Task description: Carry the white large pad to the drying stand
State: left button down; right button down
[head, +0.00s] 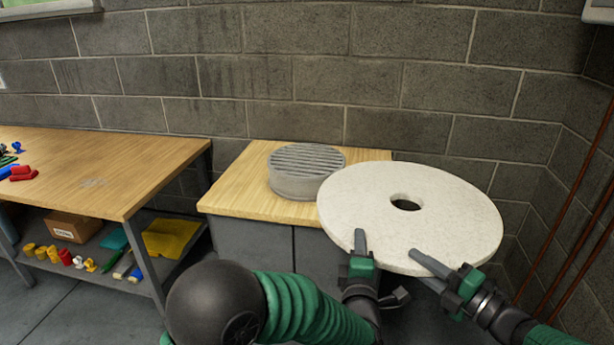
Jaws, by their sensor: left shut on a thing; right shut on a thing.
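The white large pad (450,205) is a thick round disc with a hole in its middle. It is held up roughly level, at the right of the head view. My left gripper (360,240) is shut on the pad's near left edge. My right gripper (420,255) is shut on its near edge, further right. A round grey slatted stand (304,172), which looks like the drying stand, sits on a wooden-topped cabinet (235,195). The pad's left edge overlaps the stand's right side in the picture; I cannot tell whether they touch. Nothing lies on the visible slats.
A wooden workbench (130,170) stands at the left, with small coloured items on it and a shelf below holding a cardboard box (75,227). A block wall (300,60) closes off the back. Rust-coloured pipes (570,240) run along the right wall.

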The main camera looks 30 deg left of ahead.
aim_at(310, 159)
jog(key=i+j, duration=0.1)
jog(key=j, duration=0.3)
jog(key=i+j, duration=0.15)
jog(key=j, duration=0.25)
jog(key=i+j, duration=0.1)
jog(key=j, duration=0.3)
jog(key=i+j, duration=0.15)
jog(key=j, duration=0.3)
jog(key=i+j, duration=0.1)
jog(key=j, duration=0.3)
